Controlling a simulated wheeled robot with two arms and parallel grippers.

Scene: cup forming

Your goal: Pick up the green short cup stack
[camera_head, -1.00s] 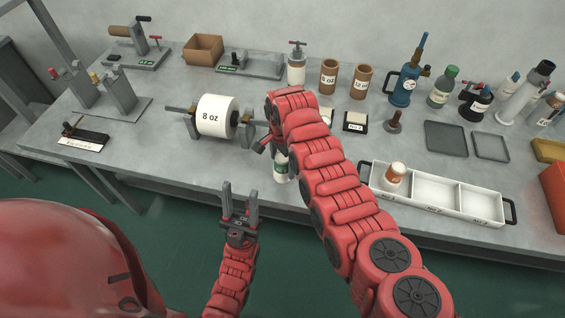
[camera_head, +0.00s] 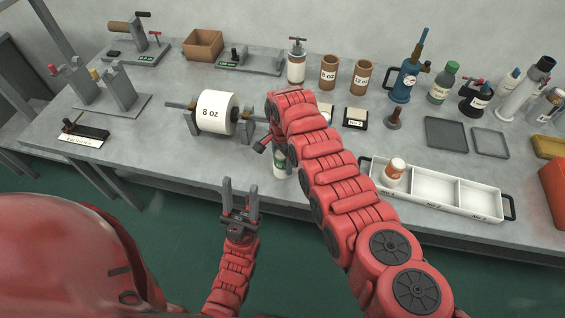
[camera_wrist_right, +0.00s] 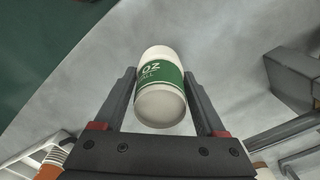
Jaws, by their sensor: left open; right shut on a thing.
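The green short cup stack (camera_wrist_right: 160,85) is white with a green band and stands between the two fingers of my right gripper (camera_wrist_right: 161,103) in the right wrist view. The fingers are shut on its sides. In the head view the stack (camera_head: 280,168) shows only in part near the table's front edge, below my right arm, which hides much of the right gripper. My left gripper (camera_head: 240,200) is open and empty, in front of the table's front edge.
The 8 oz roll (camera_head: 217,112) on its stand is left of the stack. A white tray (camera_head: 480,198) with compartments lies at the right, with an orange-banded cup stack (camera_head: 394,172) in its left compartment. Bottles and tools line the back.

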